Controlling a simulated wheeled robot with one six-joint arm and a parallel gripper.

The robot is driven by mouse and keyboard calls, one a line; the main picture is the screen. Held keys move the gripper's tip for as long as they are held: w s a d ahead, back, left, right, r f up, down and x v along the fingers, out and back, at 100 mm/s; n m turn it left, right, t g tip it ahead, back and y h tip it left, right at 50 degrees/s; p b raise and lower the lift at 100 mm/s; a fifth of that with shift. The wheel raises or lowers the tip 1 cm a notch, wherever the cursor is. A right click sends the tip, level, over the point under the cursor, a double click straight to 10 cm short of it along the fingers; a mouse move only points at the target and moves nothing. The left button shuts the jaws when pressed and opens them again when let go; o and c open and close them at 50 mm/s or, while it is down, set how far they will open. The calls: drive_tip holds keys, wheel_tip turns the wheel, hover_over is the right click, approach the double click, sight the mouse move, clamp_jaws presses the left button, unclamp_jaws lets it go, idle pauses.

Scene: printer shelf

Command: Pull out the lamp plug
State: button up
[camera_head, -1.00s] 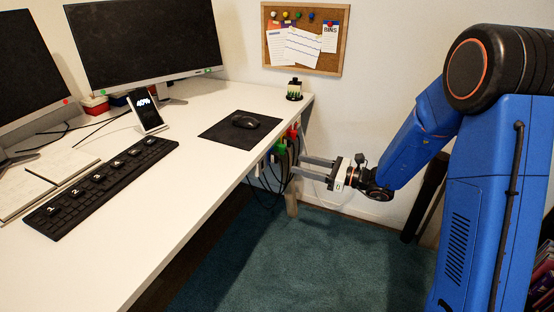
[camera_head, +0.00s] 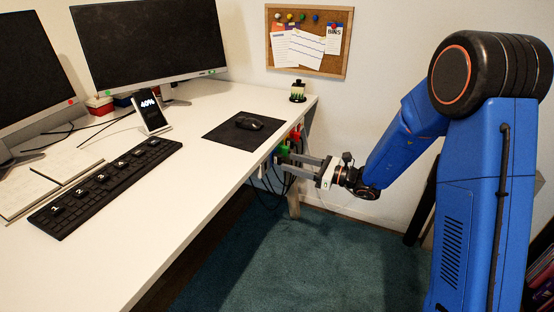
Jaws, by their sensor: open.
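Several coloured plugs with dark cables sit under the far right edge of the desk. A green plug (camera_head: 283,149) and a red plug (camera_head: 296,134) show; which one is the lamp plug, I cannot tell. My gripper (camera_head: 284,162) is open, its two long grey fingers pointing left under the desk edge. The fingertips are close to the green plug, just below it. The tips partly overlap the dark cables in the view, so I cannot tell whether they touch a plug.
The white desk (camera_head: 200,190) stands just left of and above my gripper. A mouse (camera_head: 249,123) lies on its mat, and a small ornament (camera_head: 298,91) stands at the far corner. Cables (camera_head: 267,190) hang below the desk. The carpet (camera_head: 340,255) is clear.

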sight(282, 160)
drive_tip(key=shift+x, duration=2.05)
clamp_jaws()
drive_tip(key=shift+d, duration=0.1)
drive_tip(key=shift+v, duration=2.9)
drive_tip(key=c, duration=1.1)
unclamp_jaws()
clamp_jaws()
